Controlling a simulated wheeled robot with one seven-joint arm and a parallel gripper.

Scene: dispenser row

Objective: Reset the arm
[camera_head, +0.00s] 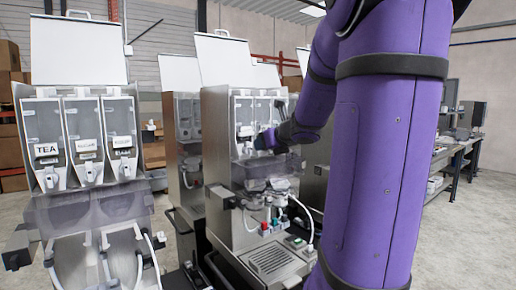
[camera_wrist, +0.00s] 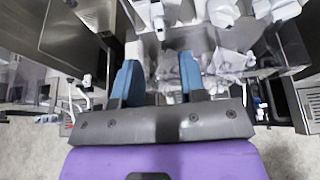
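My purple arm reaches from the right of the head view toward the middle dispenser machine (camera_head: 224,160). My gripper (camera_head: 272,138) is small in that view and partly hidden by the arm; it is at the front of this machine, near its upper hoppers. In the wrist view my gripper (camera_wrist: 158,75) has two blue fingers with a clear gap between them, and no held object shows in the gap. White and clear machine parts (camera_wrist: 230,60) lie beyond the fingers. I cannot tell whether the fingers touch the machine.
A dispenser machine (camera_head: 85,150) with a TEA label stands at the left. Another machine (camera_head: 180,110) is behind, between the two. Hoses and coloured knobs (camera_head: 275,224) sit low on the middle machine. A workbench (camera_head: 455,155) is at the right, with open floor (camera_head: 460,240) before it.

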